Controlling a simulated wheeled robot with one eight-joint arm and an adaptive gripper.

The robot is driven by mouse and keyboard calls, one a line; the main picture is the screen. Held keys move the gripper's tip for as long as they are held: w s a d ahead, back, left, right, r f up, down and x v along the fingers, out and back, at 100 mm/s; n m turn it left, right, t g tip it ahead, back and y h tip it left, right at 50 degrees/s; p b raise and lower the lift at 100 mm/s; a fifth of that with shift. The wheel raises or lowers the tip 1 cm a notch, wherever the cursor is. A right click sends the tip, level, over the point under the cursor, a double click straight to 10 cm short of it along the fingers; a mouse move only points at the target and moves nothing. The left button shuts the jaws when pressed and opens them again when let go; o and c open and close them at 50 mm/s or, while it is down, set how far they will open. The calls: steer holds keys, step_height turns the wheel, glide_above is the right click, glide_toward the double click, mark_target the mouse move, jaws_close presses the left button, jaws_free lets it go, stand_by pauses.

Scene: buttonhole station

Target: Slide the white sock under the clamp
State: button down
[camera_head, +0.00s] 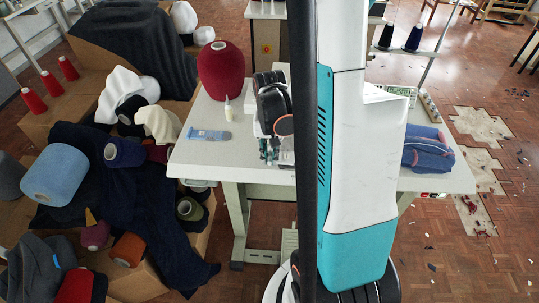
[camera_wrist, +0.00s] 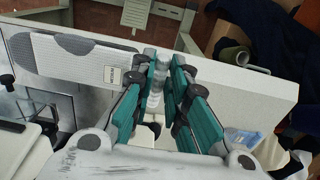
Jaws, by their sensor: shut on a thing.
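The white sock (camera_wrist: 95,65), with grey patches and a small label, lies across the pale tabletop in the wrist view. Its right end reaches my gripper (camera_wrist: 160,75). The teal fingers are closed around a narrow strip of whitish-grey cloth, which appears to be part of the sock. A metal plate with a dark frame (camera_wrist: 50,105) sits left of my gripper, below the sock in the picture; I cannot make out the clamp clearly.
The worktable (camera_head: 235,170) also bears a large dark red yarn cone (camera_head: 221,70), a small bottle (camera_head: 228,108), a blue packet (camera_head: 209,134) and folded blue cloth (camera_head: 427,150). Cartons with cloth and yarn crowd the left. The table's front left is clear.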

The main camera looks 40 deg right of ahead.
steer(key=shift+w+d+f, duration=0.45)
steer(key=shift+d+f, duration=0.1)
steer(key=w+d, duration=0.4)
steer(key=d, duration=0.1)
steer(key=shift+w+d, duration=0.25)
steer(key=shift+w, duration=0.1)
stand_by(0.3)
steer(key=shift+f+b, duration=0.15)
steer(key=shift+b, duration=0.6)
stand_by(1.4)
steer(key=c, duration=1.5)
jaws_free()
